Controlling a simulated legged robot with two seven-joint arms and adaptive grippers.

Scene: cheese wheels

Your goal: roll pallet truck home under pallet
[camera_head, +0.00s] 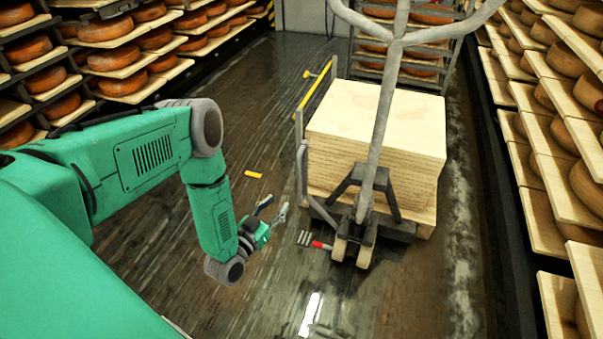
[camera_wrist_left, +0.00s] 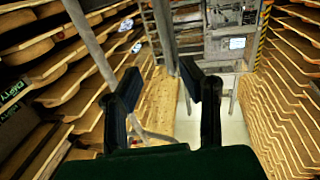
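The pallet truck (camera_head: 366,187) stands in the aisle, its grey shaft rising to a forked handle cut off by the top of the head view. Its wheels and dark base (camera_head: 363,225) are at the front of a pale stack of boards (camera_head: 375,125). The forks and most of any pallet under the stack are hidden, so I cannot tell how far in they are. My left gripper (camera_head: 277,213) is open and empty, left of the truck's base and apart from it. Its spread fingers also show in the left wrist view (camera_wrist_left: 163,85). My right gripper is not in view.
Cheese shelves line the left (camera_head: 110,55) and right (camera_head: 570,130) sides. A yellow-topped rail (camera_head: 315,88) stands just left of the stack. Another cheese rack (camera_head: 405,60) is behind. A red-tipped piece (camera_head: 320,245) lies low by the truck's base. Wet floor (camera_head: 270,125) is open to the left.

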